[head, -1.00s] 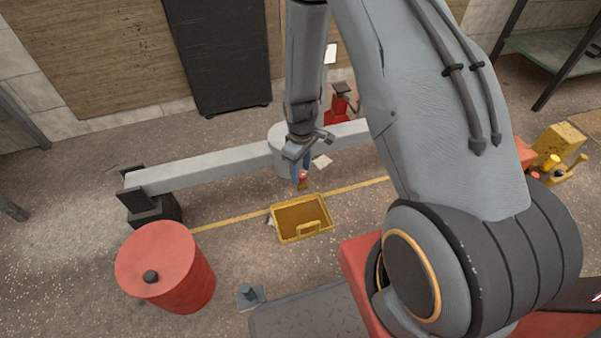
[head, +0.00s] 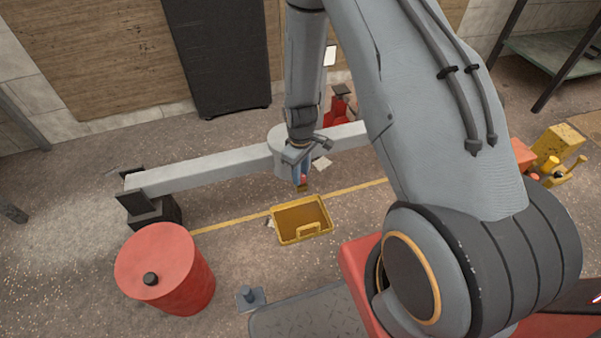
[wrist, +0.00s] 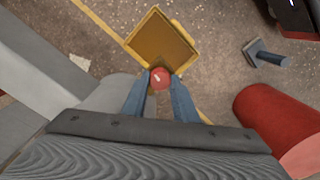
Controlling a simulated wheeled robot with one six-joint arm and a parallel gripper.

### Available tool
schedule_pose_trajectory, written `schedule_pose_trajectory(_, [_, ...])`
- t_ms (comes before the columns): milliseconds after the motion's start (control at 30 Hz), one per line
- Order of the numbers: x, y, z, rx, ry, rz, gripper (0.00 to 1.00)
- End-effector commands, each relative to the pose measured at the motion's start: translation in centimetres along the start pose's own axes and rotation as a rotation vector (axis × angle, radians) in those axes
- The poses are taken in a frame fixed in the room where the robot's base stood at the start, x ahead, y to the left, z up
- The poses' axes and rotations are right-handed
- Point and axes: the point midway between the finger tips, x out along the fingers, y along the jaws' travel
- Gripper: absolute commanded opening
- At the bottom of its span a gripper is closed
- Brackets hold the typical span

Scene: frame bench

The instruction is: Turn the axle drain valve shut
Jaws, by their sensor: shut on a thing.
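The drain valve's red handle (wrist: 160,78) shows between the fingertips of my gripper (wrist: 159,84) in the wrist view. The blue-grey fingers are shut on it. In the head view my gripper (head: 301,181) is at the front of the round axle housing (head: 280,157), with a little of the red handle (head: 303,178) showing between the fingers. The valve's body is mostly hidden, so its turn angle cannot be told. The grey axle beam (head: 205,170) runs left and right of the housing.
A yellow drain tray (head: 287,236) lies on the floor below the valve. A red drum (head: 165,265) stands at the front left. A black stand (head: 153,211) holds the beam's left end. A small grey block with a post (head: 251,297) lies near the front.

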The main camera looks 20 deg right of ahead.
Motion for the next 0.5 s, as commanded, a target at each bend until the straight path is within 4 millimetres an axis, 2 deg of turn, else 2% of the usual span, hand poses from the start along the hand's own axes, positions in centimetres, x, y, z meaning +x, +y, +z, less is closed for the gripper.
schedule_pose_trajectory(267, [-0.19, -0.05, 0.11, 0.179, -0.001, 0.000, 0.04])
schedule_pose_trajectory(500, [-0.22, -0.04, 0.11, 0.404, -0.001, 0.000, 0.04])
